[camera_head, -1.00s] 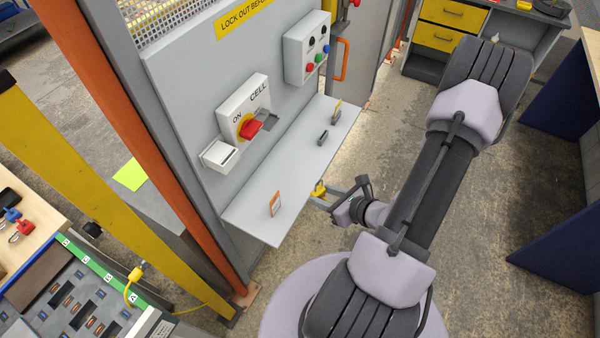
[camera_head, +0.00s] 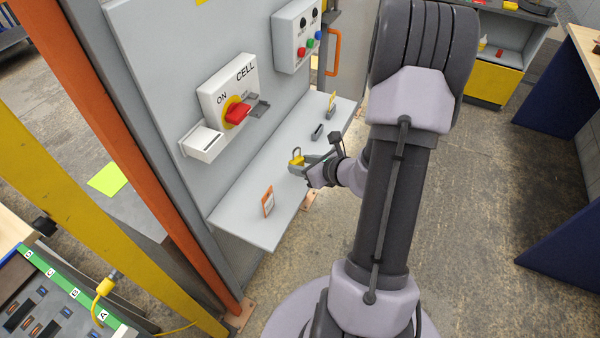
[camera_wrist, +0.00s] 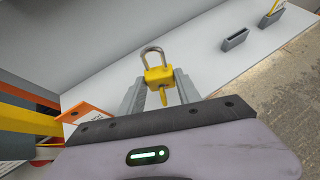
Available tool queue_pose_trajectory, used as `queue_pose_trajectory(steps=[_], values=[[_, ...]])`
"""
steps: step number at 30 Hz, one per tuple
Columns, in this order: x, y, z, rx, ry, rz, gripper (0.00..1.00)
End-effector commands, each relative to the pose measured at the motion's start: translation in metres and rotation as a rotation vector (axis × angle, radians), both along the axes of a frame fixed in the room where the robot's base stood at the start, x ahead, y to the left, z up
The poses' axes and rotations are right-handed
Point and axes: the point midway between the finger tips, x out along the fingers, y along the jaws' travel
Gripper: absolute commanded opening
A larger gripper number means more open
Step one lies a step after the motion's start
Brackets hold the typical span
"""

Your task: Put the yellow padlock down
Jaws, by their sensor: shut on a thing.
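The yellow padlock (camera_head: 296,161) with a grey shackle is between the fingers of my gripper (camera_head: 303,165), over the grey shelf (camera_head: 245,220) below the switch panel. In the wrist view the padlock (camera_wrist: 158,76) sits upright between the two grey fingertips (camera_wrist: 158,85), its shackle pointing away from me and a yellow piece hanging below its body. My gripper is shut on it. I cannot tell whether the padlock touches the shelf.
An orange-and-white card (camera_head: 268,200) stands on the near part of the shelf. A small dark holder (camera_head: 317,131) and a yellow tag (camera_head: 332,100) are farther along. The red rotary switch (camera_head: 237,113) and a white box (camera_head: 203,142) stick out from the panel above.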

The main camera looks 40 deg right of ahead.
Motion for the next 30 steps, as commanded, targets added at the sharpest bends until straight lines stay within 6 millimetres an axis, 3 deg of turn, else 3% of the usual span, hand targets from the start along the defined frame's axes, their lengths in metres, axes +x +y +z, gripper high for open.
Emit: queue_pose_trajectory(steps=[5, 11, 21, 22, 24, 25, 30], values=[[0.019, -0.006, -0.004, 0.001, 0.000, -0.001, 0.00], [0.020, -0.007, -0.039, 0.001, 0.001, 0.000, 0.00], [0.020, -0.007, -0.041, -0.001, 0.000, -0.001, 0.00], [0.020, -0.007, -0.042, 0.000, 0.001, 0.000, 0.42], [0.020, -0.007, -0.040, 0.000, 0.001, 0.000, 0.55], [0.020, -0.007, -0.040, 0.000, 0.001, 0.000, 0.61], [0.020, -0.007, -0.040, 0.000, 0.001, 0.000, 0.61]])
